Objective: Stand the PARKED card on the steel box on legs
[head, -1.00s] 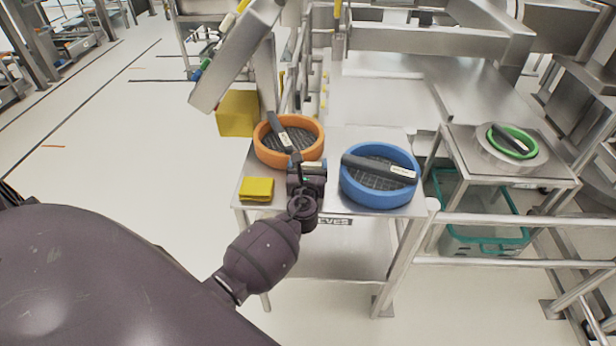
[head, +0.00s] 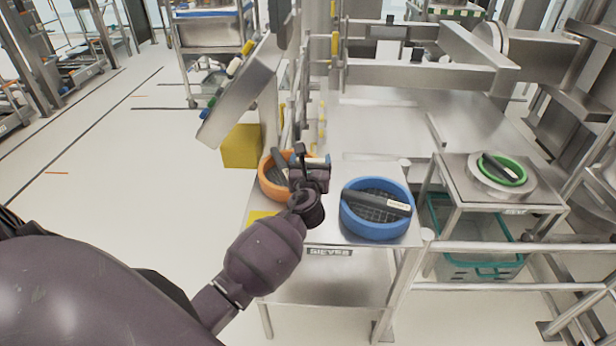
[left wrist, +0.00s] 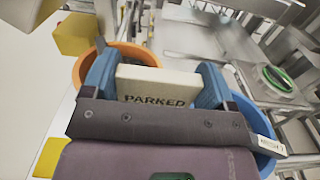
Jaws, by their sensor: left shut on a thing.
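My left gripper (head: 309,170) is shut on the PARKED card and holds it above the table's back part, in front of the orange sieve. In the left wrist view the card (left wrist: 158,88) is a thick pale block with dark PARKED lettering, upright between two blue finger pads. In the head view the gripper mostly hides it. A tilted steel box (head: 240,95) stands at the upper left, and a low steel stand on legs (head: 452,185) stands at the right. I cannot tell which one the task means. My right gripper is not in view.
The steel table (head: 335,222) labelled SIEVES carries an orange sieve (head: 268,182), a blue sieve (head: 349,222) and a yellow pad (head: 259,217). A green sieve (head: 517,172) lies on the right stand. Rails (head: 510,247) run in front of that stand.

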